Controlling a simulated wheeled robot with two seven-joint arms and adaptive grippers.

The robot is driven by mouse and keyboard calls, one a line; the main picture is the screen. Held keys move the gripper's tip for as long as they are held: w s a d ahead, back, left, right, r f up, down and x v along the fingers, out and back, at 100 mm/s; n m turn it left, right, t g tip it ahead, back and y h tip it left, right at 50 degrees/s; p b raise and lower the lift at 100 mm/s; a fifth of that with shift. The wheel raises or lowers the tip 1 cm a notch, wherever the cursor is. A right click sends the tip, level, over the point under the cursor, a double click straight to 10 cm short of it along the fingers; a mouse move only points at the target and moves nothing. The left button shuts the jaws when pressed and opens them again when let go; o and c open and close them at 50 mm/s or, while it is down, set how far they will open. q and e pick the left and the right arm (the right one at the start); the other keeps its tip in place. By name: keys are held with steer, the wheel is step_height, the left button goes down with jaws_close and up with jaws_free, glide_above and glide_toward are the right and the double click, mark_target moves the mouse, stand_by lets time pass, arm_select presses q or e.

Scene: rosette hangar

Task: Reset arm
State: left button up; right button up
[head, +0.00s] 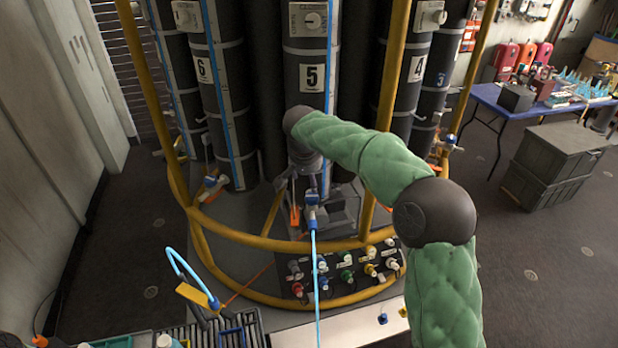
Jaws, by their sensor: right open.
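My right arm, in a green quilted sleeve, comes in from the lower right and bends over to the middle of the head view. My right gripper (303,190) points down in front of the dark cylinder marked 5 (312,105), inside the yellow ring frame. Its fingers are small and partly dark against the grey base. A blue connector (312,212) with a light blue hose is right at the fingers; I cannot tell whether they touch it. The gripper is open. My left gripper is not in view.
A yellow tubular frame (290,240) rings the cylinders. A panel of coloured connectors (345,268) sits low in front. A blue hose with a yellow tag (193,294) stands lower left. A blue table (540,106) and dark crates (556,160) stand right. Open floor lies at lower right.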

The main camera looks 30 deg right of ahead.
steer(key=shift+f, duration=0.1)
steer(key=s+a+f+n+g+y, duration=0.1)
steer(key=s+a+f+n+y, duration=0.1)
steer(key=a+f, duration=0.6)
steer(key=s+a+f+n+y, duration=0.1)
steer(key=s+a+f, duration=0.2)
steer(key=f, duration=0.9)
steer(key=s+a+f+n+g+y, duration=0.1)
steer(key=s+a+f+n+y, duration=0.1)
steer(key=a+f, duration=0.6)
steer(key=s+a+f+y, duration=0.1)
steer(key=s+a+f, duration=0.2)
steer(key=s+f, duration=0.5)
steer(key=s+a+f+g+y+b, duration=0.1)
steer(key=s+a+f, duration=0.2)
steer(key=s+f, duration=0.6)
steer(key=s, duration=0.7)
steer(key=shift+a+n, duration=0.35)
steer(key=shift+n, duration=0.05)
steer(key=shift+w, duration=0.1)
